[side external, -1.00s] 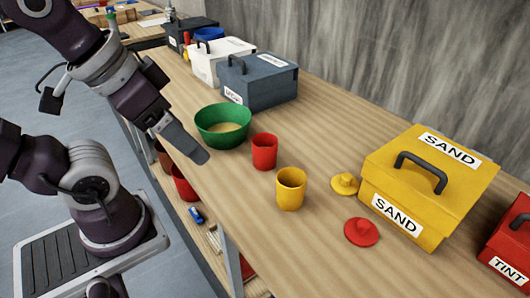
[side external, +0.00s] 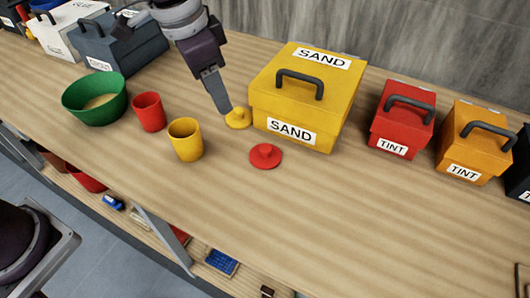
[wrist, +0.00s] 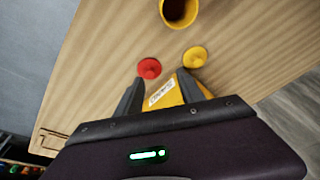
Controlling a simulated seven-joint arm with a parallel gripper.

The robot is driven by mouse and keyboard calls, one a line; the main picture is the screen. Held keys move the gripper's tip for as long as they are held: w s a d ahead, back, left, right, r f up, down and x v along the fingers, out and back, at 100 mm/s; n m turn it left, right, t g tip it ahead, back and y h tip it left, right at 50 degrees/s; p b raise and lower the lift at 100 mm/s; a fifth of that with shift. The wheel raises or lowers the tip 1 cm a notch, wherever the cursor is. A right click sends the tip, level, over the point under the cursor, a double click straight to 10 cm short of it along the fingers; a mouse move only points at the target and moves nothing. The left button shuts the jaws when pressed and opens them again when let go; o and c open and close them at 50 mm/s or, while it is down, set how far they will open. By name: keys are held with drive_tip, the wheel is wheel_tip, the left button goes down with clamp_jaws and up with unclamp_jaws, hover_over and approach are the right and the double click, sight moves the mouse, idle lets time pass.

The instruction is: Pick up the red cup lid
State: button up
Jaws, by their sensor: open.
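The red cup lid (side external: 265,157), a flat disc with a small knob, lies on the wooden bench in front of the yellow SAND box. It also shows in the wrist view (wrist: 149,69), just beyond the left fingertip. My gripper (side external: 226,110) is pointed down, open and empty, beside the yellow lid (side external: 238,119), to the left of and behind the red lid. In the wrist view the fingers (wrist: 160,84) are apart, and the yellow lid (wrist: 195,57) lies beyond the right finger. Whether a finger touches the yellow lid cannot be told.
The yellow SAND box (side external: 306,98) stands close to the right of my gripper. A yellow cup (side external: 186,140), red cup (side external: 149,112) and green bowl (side external: 95,99) stand to the left. Red (side external: 402,118) and orange (side external: 472,141) TINT boxes stand right. The bench front is clear.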

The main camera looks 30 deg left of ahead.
drive_tip(key=m+g, duration=0.1)
drive_tip(key=m, duration=0.1)
hover_over(265, 147)
drive_tip(key=s+a, duration=0.1)
wheel_tip(265, 147, down, 9)
drive_tip(key=f, duration=0.4)
drive_tip(key=d+f, duration=0.1)
drive_tip(key=f, duration=0.1)
drive_tip(key=shift+w+f, duration=0.35)
drive_tip(key=shift+w, duration=0.05)
clamp_jaws()
